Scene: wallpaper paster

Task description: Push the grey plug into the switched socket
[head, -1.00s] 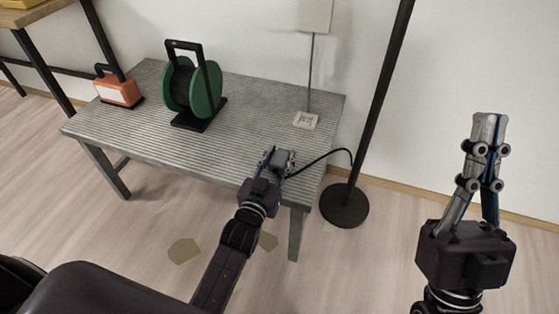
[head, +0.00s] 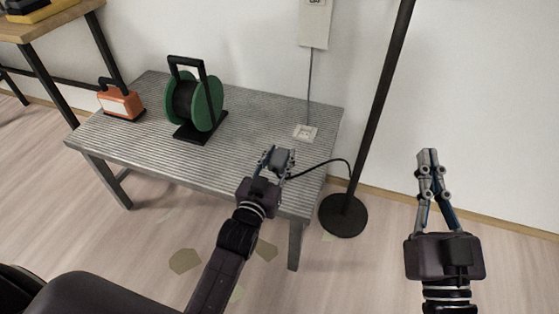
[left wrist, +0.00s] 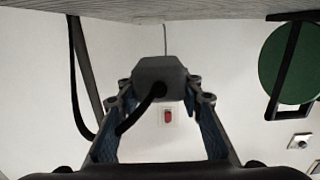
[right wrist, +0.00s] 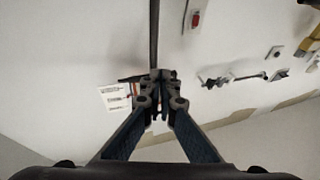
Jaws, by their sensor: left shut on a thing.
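My left gripper (head: 277,157) is shut on the grey plug (head: 282,157), above the table's front right part. The plug (left wrist: 160,78) sits between both fingers in the left wrist view, its black cable trailing off; its pins are hidden. A white socket plate (head: 305,133) lies at the table's back right, beyond the plug and apart from it. A grey cord links it to a white wall panel (head: 314,28). A red switch (left wrist: 168,115) shows on a white plate on the wall in the left wrist view. My right gripper (head: 428,154) is shut and empty, right of the lamp pole.
The ribbed grey table (head: 240,130) also holds a green cable reel (head: 208,103) and an orange box (head: 121,103). A black pole (head: 380,95) on a round base (head: 343,215) stands right of the table. The plug's cable runs toward it.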

